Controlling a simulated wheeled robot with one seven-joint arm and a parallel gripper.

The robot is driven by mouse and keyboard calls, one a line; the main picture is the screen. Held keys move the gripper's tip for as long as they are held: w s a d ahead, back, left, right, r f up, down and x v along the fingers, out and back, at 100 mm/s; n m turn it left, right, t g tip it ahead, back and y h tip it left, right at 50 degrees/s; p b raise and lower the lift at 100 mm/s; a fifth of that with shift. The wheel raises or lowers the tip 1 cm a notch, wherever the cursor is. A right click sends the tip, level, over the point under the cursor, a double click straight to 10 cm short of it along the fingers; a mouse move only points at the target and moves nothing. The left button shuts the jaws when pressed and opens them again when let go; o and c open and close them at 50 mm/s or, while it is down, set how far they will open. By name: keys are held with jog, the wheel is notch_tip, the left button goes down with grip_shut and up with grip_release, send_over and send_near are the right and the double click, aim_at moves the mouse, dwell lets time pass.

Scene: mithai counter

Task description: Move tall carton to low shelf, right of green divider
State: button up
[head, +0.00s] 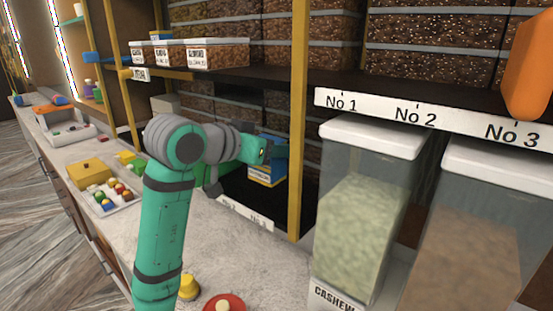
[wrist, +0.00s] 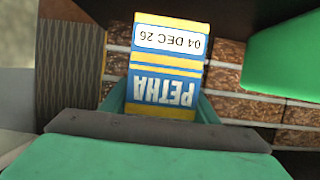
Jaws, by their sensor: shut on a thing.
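The tall carton is blue and yellow; in the wrist view the carton (wrist: 168,65) shows upside-down print reading PETHA and 04 DEC 26. My gripper (wrist: 160,108) is shut on it, with green fingers at its two sides. In the head view the carton (head: 266,172) is upright at my gripper (head: 262,152), above the dark low shelf (head: 290,205), left of the yellow post. Whether its base touches the shelf, I cannot tell. A green block (wrist: 285,50) is at the right of the wrist view; I cannot tell whether it is the green divider.
A yellow post (head: 299,120) stands close to the right of the carton. Clear bins with white lids (head: 372,138) stand further right. Stacked brown packs fill the shelves behind. A tray of sweets (head: 112,197) and a yellow box (head: 91,174) lie on the counter at left.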

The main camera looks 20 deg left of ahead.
aim_at(276, 160)
jog(key=shift+f, duration=1.6)
jog(key=shift+f, duration=0.1)
jog(key=o, duration=1.2)
jog(key=v, duration=1.2)
